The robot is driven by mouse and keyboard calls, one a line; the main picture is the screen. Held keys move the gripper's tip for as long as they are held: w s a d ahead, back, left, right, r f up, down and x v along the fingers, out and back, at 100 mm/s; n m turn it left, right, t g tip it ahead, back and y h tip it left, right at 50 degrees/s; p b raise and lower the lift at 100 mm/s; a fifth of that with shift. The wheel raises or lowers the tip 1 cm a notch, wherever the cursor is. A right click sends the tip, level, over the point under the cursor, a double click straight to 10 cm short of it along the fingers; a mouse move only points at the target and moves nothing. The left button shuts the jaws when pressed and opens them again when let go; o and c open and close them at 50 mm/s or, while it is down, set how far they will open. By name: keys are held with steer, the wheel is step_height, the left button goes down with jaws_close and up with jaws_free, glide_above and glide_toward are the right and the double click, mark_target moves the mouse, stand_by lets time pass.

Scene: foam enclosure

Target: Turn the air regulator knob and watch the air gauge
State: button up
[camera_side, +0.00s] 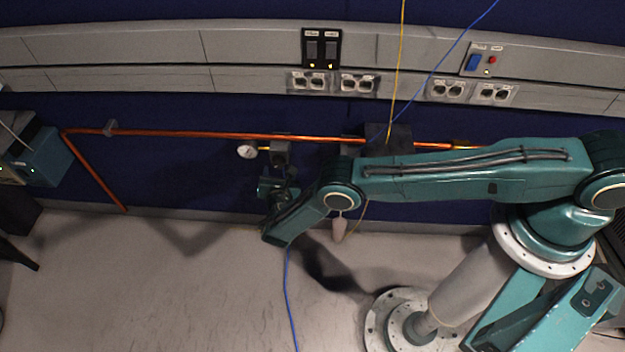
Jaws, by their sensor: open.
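The air gauge (247,152) is a small round white dial left of the regulator, on the copper pipe line along the blue wall; its reading is too small to tell. The air regulator (281,154) is a dark block at the pipe, just right of the gauge. Its knob cannot be made out clearly, as my gripper is just below it. My gripper (277,188) is dark and small at the end of my teal arm, close under the regulator. It is open. I cannot tell whether its fingers touch the knob or surround it.
The copper pipe (200,135) runs along the wall and bends down at the left. A dark box (388,139) sits on it, with yellow and blue lines nearby. Outlets and switches (322,48) line the grey trunking. The floor (150,290) at lower left is clear.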

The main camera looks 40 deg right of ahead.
mark_target(279, 165)
steer(key=shift+x, duration=2.5)
steer(key=c, duration=1)
